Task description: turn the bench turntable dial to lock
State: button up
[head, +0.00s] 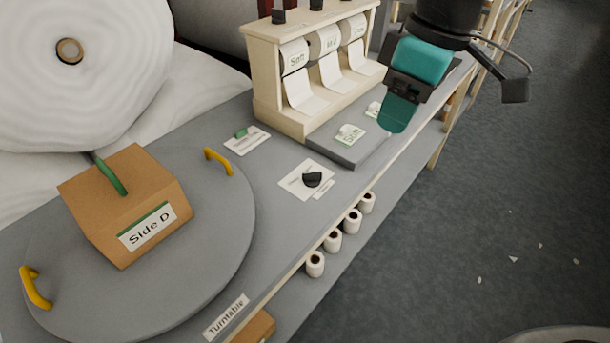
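The likely dial is a small black knob (312,180) on a white label plate (292,184) on the grey bench, right of the turntable. The print around it is too small to read, so its setting is unclear. The round grey turntable (215,255) has two yellow handles and carries a brown box marked "Side D" (125,205). A "Turntable" label (227,316) is at the bench's front edge. My gripper (398,113), with teal fingers, is above the bench's front edge, up and right of the knob and apart from it. Its finger gap is not visible.
A cream dispenser (275,95) with several label rolls stands behind a grey pad (345,152) holding small white items. A green switch (241,133) sits on another plate. Several small white rolls (333,240) lie below the bench edge. A large wadding roll (110,100) is at left.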

jog(key=w+a+f+n+h+b, duration=0.1)
jog(key=w+a+f+n, duration=0.3)
jog(key=w, duration=0.5)
jog(key=n+h, duration=0.1)
jog(key=n, duration=0.1)
send_near(314, 173)
notch_tip(314, 173, down, 9)
jog(key=shift+a+f+p, duration=0.1)
jog(key=shift+f+p, duration=0.15)
jog(key=shift+p, duration=0.4)
jog(key=shift+c, duration=0.2)
grip_shut()
